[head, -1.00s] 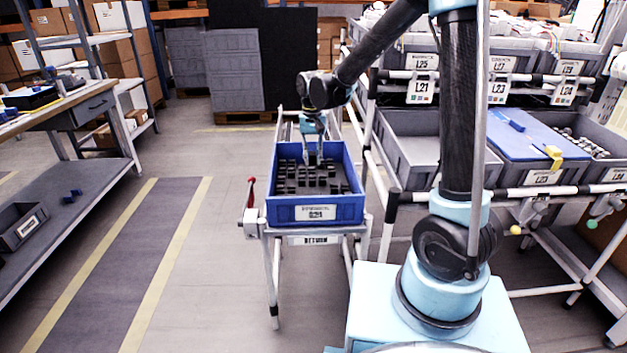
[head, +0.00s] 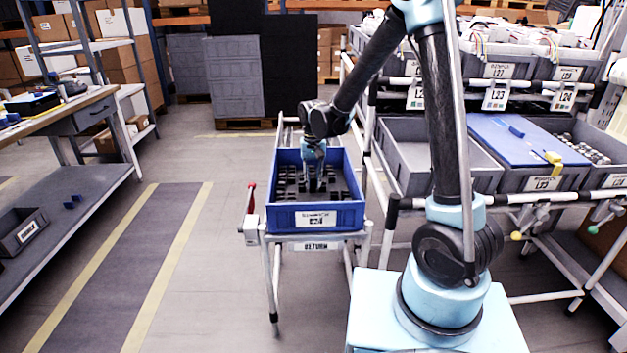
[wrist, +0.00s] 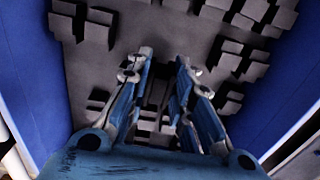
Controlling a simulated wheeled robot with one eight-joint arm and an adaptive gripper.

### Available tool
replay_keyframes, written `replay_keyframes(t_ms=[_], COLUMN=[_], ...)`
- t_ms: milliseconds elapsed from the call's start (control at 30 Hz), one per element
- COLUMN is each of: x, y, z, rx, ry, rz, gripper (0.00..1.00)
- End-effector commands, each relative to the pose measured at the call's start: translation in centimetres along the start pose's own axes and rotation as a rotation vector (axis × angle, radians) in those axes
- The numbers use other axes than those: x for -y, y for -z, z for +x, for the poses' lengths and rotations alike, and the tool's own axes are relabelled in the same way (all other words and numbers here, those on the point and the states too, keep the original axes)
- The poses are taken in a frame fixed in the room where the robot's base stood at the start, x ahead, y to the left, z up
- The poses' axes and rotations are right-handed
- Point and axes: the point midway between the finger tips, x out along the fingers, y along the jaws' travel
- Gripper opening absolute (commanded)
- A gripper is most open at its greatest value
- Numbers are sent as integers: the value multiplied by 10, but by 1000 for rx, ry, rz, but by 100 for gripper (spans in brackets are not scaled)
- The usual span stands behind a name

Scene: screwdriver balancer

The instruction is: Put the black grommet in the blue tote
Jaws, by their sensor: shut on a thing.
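The blue tote (head: 316,218) stands on a wheeled stand labelled RETURN and holds several dark blocky pieces. Its blue walls also show at both sides of the wrist view (wrist: 285,75). My gripper (head: 314,182) reaches down inside the tote, near its middle. In the wrist view my gripper (wrist: 160,85) points at the grey tote floor, with dark pieces around it. It is shut on a small dark thing, taken to be the black grommet, mostly hidden between the fingers. I cannot make out its shape or whether it touches the floor.
A rack to the right carries grey bins (head: 420,165) and a blue lid or board (head: 525,150). A red handle (head: 250,195) sticks up left of the tote. A workbench (head: 65,115) stands far left. The aisle floor (head: 190,270) is clear.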

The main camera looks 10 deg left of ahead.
Motion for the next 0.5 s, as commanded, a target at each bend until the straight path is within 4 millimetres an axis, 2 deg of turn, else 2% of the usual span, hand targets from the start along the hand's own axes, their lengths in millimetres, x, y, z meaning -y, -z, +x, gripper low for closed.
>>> replay_keyframes(t_ms=[133,167,233,500], x=[0,0,0,0], y=[0,0,0,0], z=[4,4,4,4], rx=[0,0,0,0], ry=[0,0,0,0], rz=[0,0,0,0], gripper=[5,26,41,41])
